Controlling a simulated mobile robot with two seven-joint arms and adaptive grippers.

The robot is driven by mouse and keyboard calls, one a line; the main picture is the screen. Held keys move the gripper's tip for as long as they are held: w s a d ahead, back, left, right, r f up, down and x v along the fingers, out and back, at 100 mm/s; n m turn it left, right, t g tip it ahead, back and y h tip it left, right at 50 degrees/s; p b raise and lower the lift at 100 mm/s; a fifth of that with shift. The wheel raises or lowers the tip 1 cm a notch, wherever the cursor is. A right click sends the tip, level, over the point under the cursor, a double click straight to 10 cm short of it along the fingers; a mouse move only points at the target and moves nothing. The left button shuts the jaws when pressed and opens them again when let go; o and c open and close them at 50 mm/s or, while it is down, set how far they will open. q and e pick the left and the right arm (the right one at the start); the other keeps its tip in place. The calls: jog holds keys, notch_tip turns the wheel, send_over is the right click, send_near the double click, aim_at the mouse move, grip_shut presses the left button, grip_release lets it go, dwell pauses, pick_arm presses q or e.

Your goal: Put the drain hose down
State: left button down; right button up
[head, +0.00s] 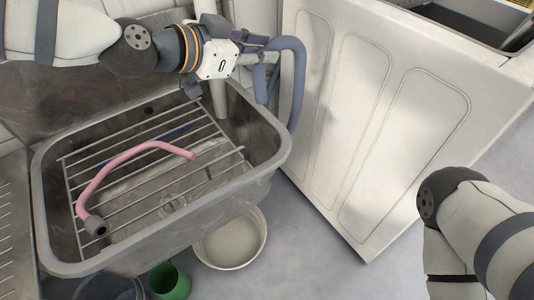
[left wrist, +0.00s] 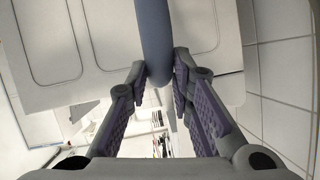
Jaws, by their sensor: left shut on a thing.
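The grey-blue drain hose (head: 300,85) bends in an upside-down U beside the white washer panel, above the right rim of the sink. My left gripper (head: 262,53) is shut on the drain hose near the top of its bend. In the left wrist view the hose (left wrist: 153,35) runs between the two purple-padded fingers of the left gripper (left wrist: 160,78). The lower ends of the hose are partly hidden or hard to make out. My right arm shows at the lower right of the head view, but its gripper is out of view.
A grey utility sink (head: 270,172) holds a wire rack (head: 130,165) with a pink hose (head: 130,153) on it. A white bucket (head: 232,240) and a green container (head: 170,281) stand below. The white washer (head: 385,110) is close on the right.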

pick_arm(q)
jog(key=shift+s+a, duration=0.1)
notch_tip(320, 180, down, 18)
jog(key=b, duration=0.4)
jog(key=shift+r, duration=0.25)
jog(key=c, duration=1.4)
grip_release()
